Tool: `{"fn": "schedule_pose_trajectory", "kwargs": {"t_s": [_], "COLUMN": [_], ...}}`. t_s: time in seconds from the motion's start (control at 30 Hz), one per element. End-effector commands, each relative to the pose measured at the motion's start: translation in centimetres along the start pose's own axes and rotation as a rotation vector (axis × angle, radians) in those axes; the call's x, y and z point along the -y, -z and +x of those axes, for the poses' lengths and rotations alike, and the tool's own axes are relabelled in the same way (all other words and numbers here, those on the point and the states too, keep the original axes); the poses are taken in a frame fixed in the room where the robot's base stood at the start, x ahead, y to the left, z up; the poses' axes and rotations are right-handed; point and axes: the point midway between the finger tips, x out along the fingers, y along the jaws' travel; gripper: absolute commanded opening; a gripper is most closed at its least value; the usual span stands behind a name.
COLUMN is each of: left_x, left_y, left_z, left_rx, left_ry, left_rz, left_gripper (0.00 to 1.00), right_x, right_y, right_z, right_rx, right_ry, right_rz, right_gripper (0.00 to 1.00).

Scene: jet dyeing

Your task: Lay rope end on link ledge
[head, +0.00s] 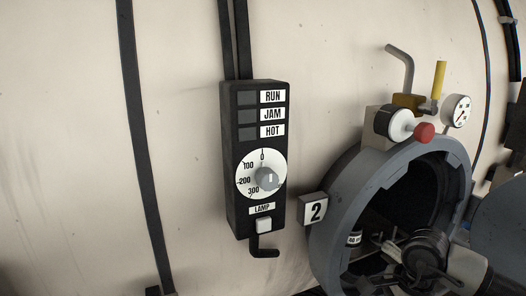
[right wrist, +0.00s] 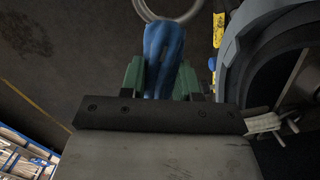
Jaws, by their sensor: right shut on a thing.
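My right gripper (right wrist: 160,82) has green fingers and is shut on a blue, folded cloth-like rope end (right wrist: 163,50) in the right wrist view. The blue rope end sticks out beyond the fingertips, above a dark floor. The round grey port (head: 345,185) marked 2 stands open at the lower right of the head view. Dark jointed parts, which may be my arm, cover its lower opening. I cannot make out the link ledge. My left gripper is in neither view.
A black control box (head: 258,160) with a dial is on the pale vessel wall. A gauge (head: 457,110) and a red knob (head: 424,132) sit above the port. In the right wrist view, a grey curved rim (right wrist: 240,50) stands close on the right, and a pale loop (right wrist: 170,14) lies beyond the rope.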

Motion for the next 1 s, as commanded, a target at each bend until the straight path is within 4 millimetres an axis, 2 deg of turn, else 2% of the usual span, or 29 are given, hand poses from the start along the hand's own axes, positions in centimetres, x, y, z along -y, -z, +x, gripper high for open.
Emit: {"fn": "schedule_pose_trajectory", "kwargs": {"t_s": [0.1, 0.3, 0.5, 0.63, 0.8, 0.97, 1.0], "left_x": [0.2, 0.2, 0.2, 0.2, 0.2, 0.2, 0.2], "left_y": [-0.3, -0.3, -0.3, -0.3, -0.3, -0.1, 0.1], "left_z": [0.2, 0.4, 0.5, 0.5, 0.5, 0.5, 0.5], "left_rx": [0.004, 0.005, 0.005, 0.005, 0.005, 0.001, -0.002], "left_ry": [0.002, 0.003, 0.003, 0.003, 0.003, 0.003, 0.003], "left_rz": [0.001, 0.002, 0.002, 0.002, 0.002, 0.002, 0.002], "left_gripper": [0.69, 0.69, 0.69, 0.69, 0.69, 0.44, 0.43], "right_x": [-1.8, -4.8, -7.2, -7.9, -8.1, -8.1, -8.1], "right_y": [-1.9, -4.5, -6.2, -6.6, -6.7, -6.7, -6.7], "right_z": [1.5, 3.4, 4.6, 4.9, 5.0, 5.0, 5.0], "right_rx": [0.000, 0.001, -0.001, -0.002, -0.001, -0.001, -0.001], "right_ry": [-0.045, -0.114, -0.163, -0.179, -0.184, -0.184, -0.184], "right_rz": [-0.350, -0.928, -1.342, -1.473, -1.515, -1.513, -1.512], "right_gripper": [0.04, 0.04, 0.04, 0.04, 0.04, 0.04, 0.04]}}
